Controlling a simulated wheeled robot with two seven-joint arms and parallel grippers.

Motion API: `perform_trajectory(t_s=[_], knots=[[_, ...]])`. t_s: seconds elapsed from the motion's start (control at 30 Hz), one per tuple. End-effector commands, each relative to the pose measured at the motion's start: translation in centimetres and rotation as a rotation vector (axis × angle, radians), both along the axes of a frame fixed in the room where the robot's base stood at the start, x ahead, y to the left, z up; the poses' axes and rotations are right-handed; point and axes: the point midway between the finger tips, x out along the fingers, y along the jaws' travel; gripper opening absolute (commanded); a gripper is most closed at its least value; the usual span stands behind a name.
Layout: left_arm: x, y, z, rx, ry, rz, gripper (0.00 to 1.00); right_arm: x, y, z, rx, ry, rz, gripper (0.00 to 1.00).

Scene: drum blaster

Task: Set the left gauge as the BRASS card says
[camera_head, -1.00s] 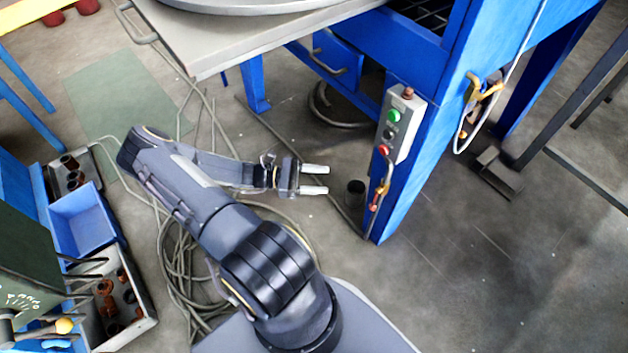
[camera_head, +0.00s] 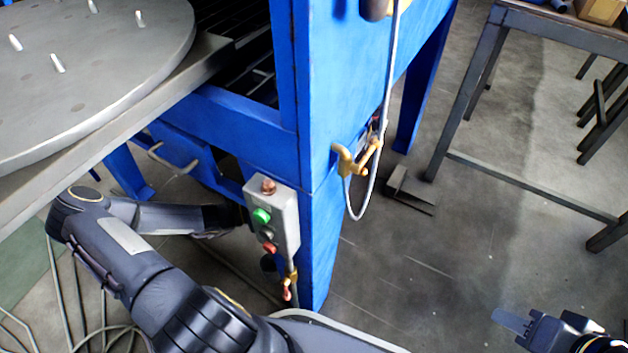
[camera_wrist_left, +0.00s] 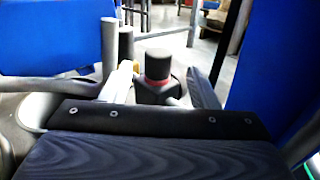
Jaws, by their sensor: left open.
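Neither a gauge nor a BRASS card can be made out in these views. My left arm comes in from the left in the head view, and its gripper end is hidden behind the control box (camera_head: 272,218). In the left wrist view my left gripper (camera_wrist_left: 163,84) is open, its two fingers apart. A dark round post with a red ring and grey cap (camera_wrist_left: 157,66) shows between and beyond the fingers; contact cannot be told. My right gripper (camera_head: 522,325) is at the lower right of the head view, over the floor; its opening is unclear.
A blue cabinet (camera_head: 345,60) carries the control box, with green and red buttons, and a brass valve (camera_head: 357,162) with a hanging pale hose. A round grey turntable (camera_head: 100,90) is at upper left. A dark steel table (camera_head: 540,30) is at upper right. Floor between is mostly clear.

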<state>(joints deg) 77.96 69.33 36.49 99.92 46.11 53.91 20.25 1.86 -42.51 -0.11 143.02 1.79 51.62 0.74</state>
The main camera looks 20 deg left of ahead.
Motion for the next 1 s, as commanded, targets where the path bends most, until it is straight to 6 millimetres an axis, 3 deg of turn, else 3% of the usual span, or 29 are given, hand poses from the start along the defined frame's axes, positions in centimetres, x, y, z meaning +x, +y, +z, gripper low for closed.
perform_trajectory(t_s=[0.53, 0.93, 1.0], knots=[[4.3, -5.7, -0.2, 0.000, -0.003, -0.004, 0.54, 0.0, 0.0, -2.9, 0.000, 0.000, 0.000, 0.36], [4.9, -6.4, 0.0, 0.001, -0.001, -0.002, 0.54, 0.0, 0.0, -3.0, 0.000, 0.000, 0.000, 0.36], [4.9, -6.4, 0.0, 0.001, -0.001, -0.002, 0.45, 0.0, 0.0, -3.0, 0.000, 0.000, 0.000, 0.36]])
